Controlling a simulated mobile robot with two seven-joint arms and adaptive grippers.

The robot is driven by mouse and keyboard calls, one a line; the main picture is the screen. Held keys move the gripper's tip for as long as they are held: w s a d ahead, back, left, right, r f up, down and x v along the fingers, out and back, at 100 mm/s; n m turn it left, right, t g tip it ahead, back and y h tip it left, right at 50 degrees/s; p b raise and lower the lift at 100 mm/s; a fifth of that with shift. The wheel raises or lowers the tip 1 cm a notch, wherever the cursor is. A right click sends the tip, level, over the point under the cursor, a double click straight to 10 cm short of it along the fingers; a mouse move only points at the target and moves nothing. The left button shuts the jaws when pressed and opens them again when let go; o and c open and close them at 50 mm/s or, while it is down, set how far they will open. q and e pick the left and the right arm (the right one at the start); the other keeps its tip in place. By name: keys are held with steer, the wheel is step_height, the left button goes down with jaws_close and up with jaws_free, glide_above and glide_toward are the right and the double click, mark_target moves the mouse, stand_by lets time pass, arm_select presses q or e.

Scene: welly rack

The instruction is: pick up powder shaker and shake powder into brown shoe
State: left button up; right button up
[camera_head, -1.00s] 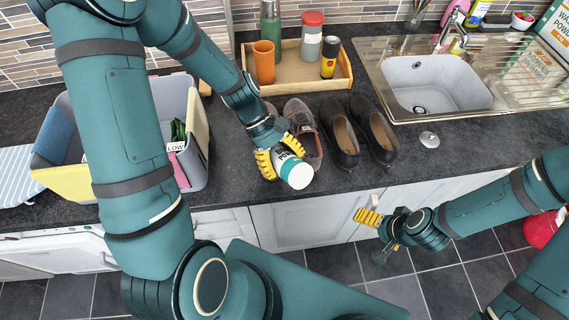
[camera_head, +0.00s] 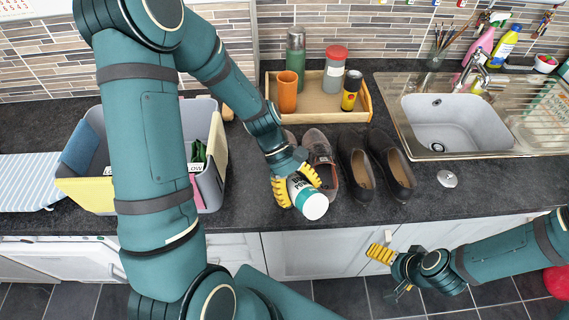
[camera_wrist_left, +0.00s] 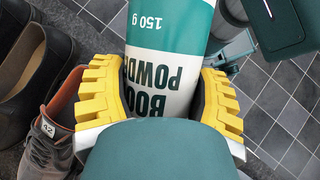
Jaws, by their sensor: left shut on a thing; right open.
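The powder shaker (camera_head: 309,199), a white and teal cylinder, is held tilted in my left gripper (camera_head: 297,190), its white end toward the camera. In the left wrist view the yellow fingers are closed on both sides of the shaker (camera_wrist_left: 170,65), whose label reads "POWDER" and "150 g". The brown shoes (camera_head: 321,157) stand on the counter just behind the gripper; one is partly hidden by my left arm. A brown shoe (camera_wrist_left: 45,140) also shows at the left of the wrist view. My right gripper (camera_head: 390,274) is open and empty, low in front of the cabinets.
Black shoes (camera_head: 391,165) stand right of the brown ones. A wooden tray (camera_head: 320,113) behind holds an orange cup, a green flask and jars. A grey crate (camera_head: 212,187) is at left. A sink (camera_head: 443,122) and a metal disc (camera_head: 447,179) are at right.

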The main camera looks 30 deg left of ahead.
arm_select(q)
steer(key=shift+f, duration=0.25)
steer(key=shift+s+d+f+t+y, duration=0.15)
steer(key=shift+d+f+t+y, duration=0.2)
steer(key=shift+y, duration=0.55)
steer(key=shift+f+t+y+p, duration=0.35)
steer(key=shift+f+y+p, duration=0.1)
steer(key=shift+y, duration=0.15)
steer(key=shift+f+t+y+p, duration=0.1)
steer(key=shift+t+y+p, duration=0.2)
steer(key=shift+y+p, duration=0.1)
steer(key=shift+f+y, duration=0.3)
steer(key=shift+y, duration=0.1)
steer(key=shift+t+y, duration=0.6)
steer(key=shift+y, duration=0.3)
steer(key=shift+a, duration=0.1)
steer(key=shift+a+y, duration=0.1)
steer(key=shift+y, duration=0.2)
